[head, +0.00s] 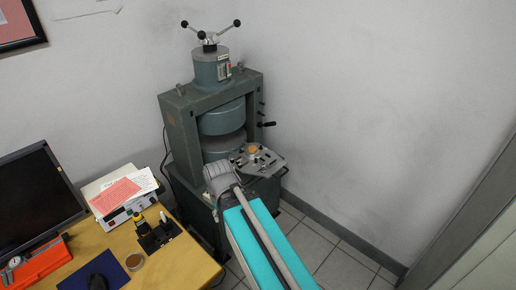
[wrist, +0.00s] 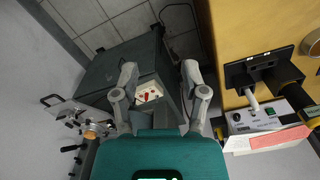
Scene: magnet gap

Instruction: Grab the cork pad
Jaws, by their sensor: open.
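A round brown disc with a pale rim, which looks like the cork pad (head: 134,261), lies flat on the wooden desk at the lower left of the head view. In the wrist view a round brown disc (wrist: 313,43), likely the same one, is cut off by the right edge. My gripper (wrist: 158,76) is open and empty, with its two fingers apart over the magnet's grey-green cabinet, well away from the disc. In the head view my arm reaches toward the magnet, and the fingers cannot be made out.
The magnet (head: 222,118) stands against the wall. A plate with fittings and an orange round piece (head: 253,149) juts from its side. The desk (head: 186,262) holds a black stand (head: 157,234), an instrument box with papers (head: 125,205), a monitor (head: 35,200), an orange case (head: 38,262) and a blue mat.

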